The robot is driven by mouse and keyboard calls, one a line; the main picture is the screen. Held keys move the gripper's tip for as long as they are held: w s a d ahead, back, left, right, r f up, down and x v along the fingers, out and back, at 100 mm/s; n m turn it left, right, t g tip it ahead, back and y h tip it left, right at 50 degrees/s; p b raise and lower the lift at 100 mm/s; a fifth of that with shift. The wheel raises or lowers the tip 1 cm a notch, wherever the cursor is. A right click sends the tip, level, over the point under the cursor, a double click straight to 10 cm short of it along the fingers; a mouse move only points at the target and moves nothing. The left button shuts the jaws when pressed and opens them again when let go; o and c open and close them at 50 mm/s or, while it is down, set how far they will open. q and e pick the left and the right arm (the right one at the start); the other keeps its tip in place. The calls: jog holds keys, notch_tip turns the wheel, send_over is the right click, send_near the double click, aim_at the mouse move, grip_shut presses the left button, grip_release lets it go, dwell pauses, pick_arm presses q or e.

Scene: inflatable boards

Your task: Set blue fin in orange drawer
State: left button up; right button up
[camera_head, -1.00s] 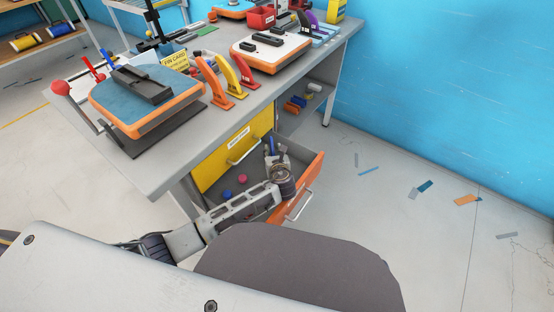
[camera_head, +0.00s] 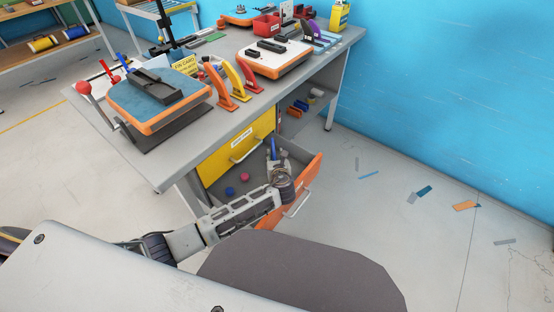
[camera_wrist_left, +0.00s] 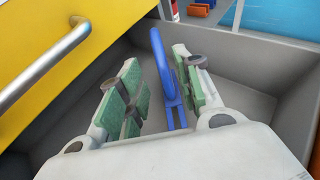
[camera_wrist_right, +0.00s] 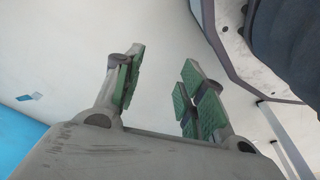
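The blue fin (camera_head: 273,148) stands upright inside the open orange drawer (camera_head: 312,170), towards its back. The left wrist view shows the blue fin (camera_wrist_left: 168,80) with its base down near the drawer floor; I cannot tell whether it touches. My left gripper (camera_head: 275,160) reaches down into the drawer. In the left wrist view its fingers (camera_wrist_left: 160,95) are spread either side of the fin, with visible gaps. My right gripper (camera_wrist_right: 160,80) is open and empty in the right wrist view, above the pale floor.
Blue (camera_head: 229,191) and pink (camera_head: 245,177) round items lie in the drawer's near part. The yellow drawer (camera_head: 235,150) with a metal handle is left of the opening. The workbench top (camera_head: 180,160) holds orange and yellow fins (camera_head: 231,84) and boards. Floor to the right is mostly clear.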

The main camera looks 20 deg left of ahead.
jog(key=shift+s+d+f, duration=0.7)
jog(key=shift+f, duration=0.1)
dwell(1.0)
